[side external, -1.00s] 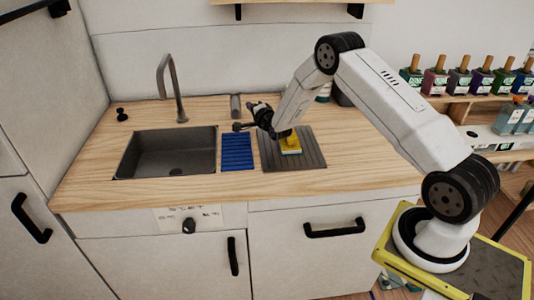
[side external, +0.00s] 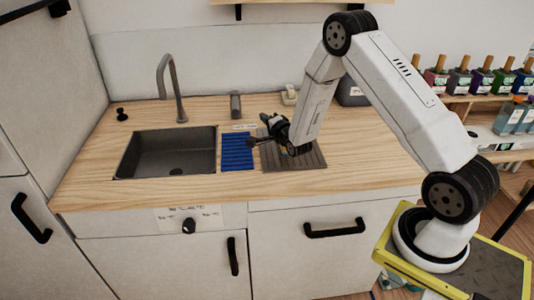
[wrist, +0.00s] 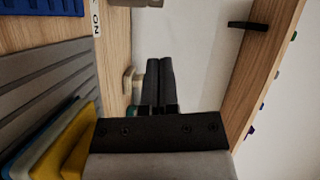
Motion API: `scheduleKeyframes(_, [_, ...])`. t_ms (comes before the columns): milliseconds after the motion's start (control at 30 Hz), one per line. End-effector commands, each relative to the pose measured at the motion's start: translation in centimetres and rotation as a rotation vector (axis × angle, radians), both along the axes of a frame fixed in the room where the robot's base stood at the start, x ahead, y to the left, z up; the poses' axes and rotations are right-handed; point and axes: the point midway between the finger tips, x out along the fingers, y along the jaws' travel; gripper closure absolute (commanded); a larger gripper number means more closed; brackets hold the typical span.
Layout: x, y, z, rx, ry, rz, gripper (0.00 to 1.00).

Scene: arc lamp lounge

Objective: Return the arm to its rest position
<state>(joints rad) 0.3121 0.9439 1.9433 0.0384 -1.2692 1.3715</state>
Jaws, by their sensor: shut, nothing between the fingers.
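My gripper (side external: 266,119) is above the grey ribbed mat (side external: 312,158) on the worktop, left of my forearm. In the wrist view its two dark fingers (wrist: 160,64) lie side by side, shut and empty. They point toward the back wall. A yellow block (wrist: 78,150) with blue and pale layers beside it shows at the lower left of the wrist view, on the grey mat. In the side view my arm almost wholly hides that block. My arm is bent, with its elbow raised high.
A blue ribbed mat (side external: 237,153) and a dark sink (side external: 135,160) with a tall tap (side external: 172,85) lie to the left. A grey cylinder (side external: 235,105) and a small pale object (side external: 290,95) stand at the back.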

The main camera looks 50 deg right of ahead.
Motion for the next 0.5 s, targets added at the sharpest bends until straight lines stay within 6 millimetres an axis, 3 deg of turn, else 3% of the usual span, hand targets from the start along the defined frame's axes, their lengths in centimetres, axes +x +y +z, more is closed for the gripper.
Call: scheduleKeyframes(500, [-0.46,0.93,0.37,-0.025,0.046,0.015,1.00])
